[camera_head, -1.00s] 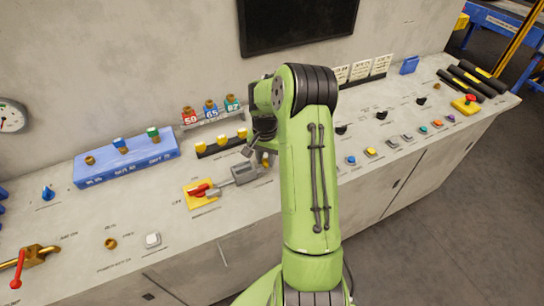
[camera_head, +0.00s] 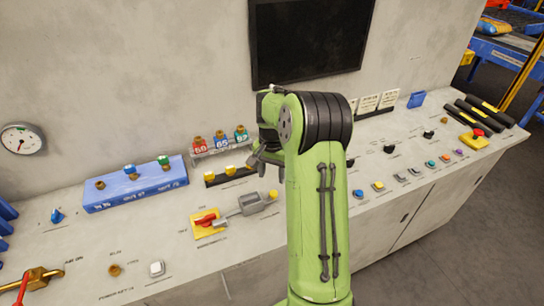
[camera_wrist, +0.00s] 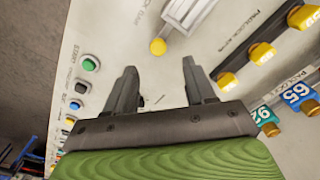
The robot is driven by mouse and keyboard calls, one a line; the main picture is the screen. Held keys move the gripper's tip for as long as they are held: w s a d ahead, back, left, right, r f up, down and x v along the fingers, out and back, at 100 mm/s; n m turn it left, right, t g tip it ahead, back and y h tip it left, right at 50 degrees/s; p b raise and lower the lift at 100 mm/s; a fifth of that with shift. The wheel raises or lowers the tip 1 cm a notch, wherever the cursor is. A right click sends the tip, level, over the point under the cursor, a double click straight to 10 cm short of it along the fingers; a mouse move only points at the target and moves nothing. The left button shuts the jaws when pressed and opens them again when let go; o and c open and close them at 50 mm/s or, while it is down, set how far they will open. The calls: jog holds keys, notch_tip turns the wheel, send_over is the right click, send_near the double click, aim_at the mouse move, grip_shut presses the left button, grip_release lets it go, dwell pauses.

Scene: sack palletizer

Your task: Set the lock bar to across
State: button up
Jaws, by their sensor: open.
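The lock bar appears to be the grey bolt-like piece (camera_head: 252,203) on the console top, with a yellow ball knob (camera_head: 273,194) at its right end. In the wrist view the knob (camera_wrist: 158,46) shows beyond my fingertips, with part of the grey body (camera_wrist: 188,15) cut off by the top edge. My gripper (camera_wrist: 160,75) is open and empty, apart from the knob. In the head view my gripper (camera_head: 260,158) is partly hidden by my arm, above the console behind the bar.
A blue block (camera_head: 135,188) lies to the left. Several buttons (camera_head: 378,186) line the console at right. A dark screen (camera_head: 310,40) hangs on the wall.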

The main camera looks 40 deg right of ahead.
notch_tip(320, 180, up, 8)
jog(key=shift+f+p, duration=0.2)
jog(key=shift+p, duration=0.2)
jog(key=s+a+r+n+t+h, duration=0.1)
jog(key=s+a+r+n, duration=0.2)
jog(key=a+r, duration=0.45)
jog(key=s+a+r+n+t+y, duration=0.1)
jog(key=s+a+n+t, duration=0.3)
jog(key=s+a+n, duration=0.5)
jog(key=s+a, duration=0.6)
jog(key=s, duration=0.3)
jog(key=shift+t, duration=0.3)
jog(key=shift+r, duration=0.1)
jog(key=shift+s+d, duration=0.1)
jog(key=shift+s, duration=0.05)
